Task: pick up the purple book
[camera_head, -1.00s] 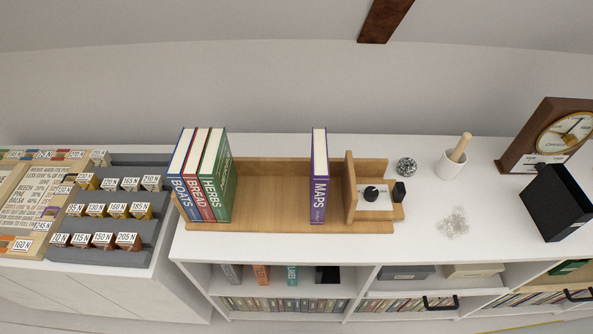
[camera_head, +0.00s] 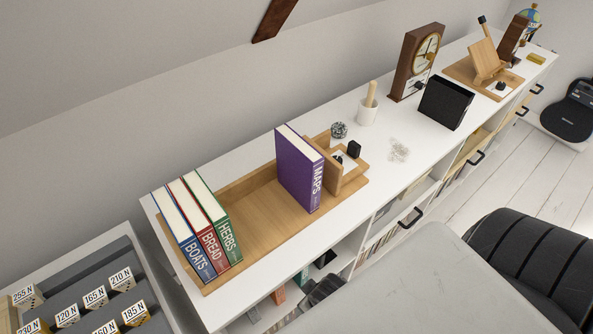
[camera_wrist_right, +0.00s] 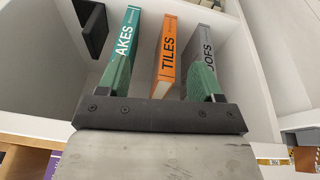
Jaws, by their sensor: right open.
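The purple book (camera_head: 297,172), with MAPS on its spine, stands upright on the wooden book rack (camera_head: 255,222) in the head view. It is beside the rack's right end board. My right gripper (camera_wrist_right: 160,78) is open in the wrist view, with green pads on its fingers, and faces books in the shelf below the top. In the head view a dark part of it shows at the bottom centre, in front of and below the rack, apart from the purple book. A small purple patch shows at the lower left of the wrist view. My left gripper is not in view.
Blue, red and green books (camera_head: 198,228) stand at the rack's left end, with a wide gap before the purple book. A black box (camera_head: 445,102), clock (camera_head: 416,60) and mortar (camera_head: 367,110) stand to the right. An orange book (camera_wrist_right: 166,55) is in the lower shelf.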

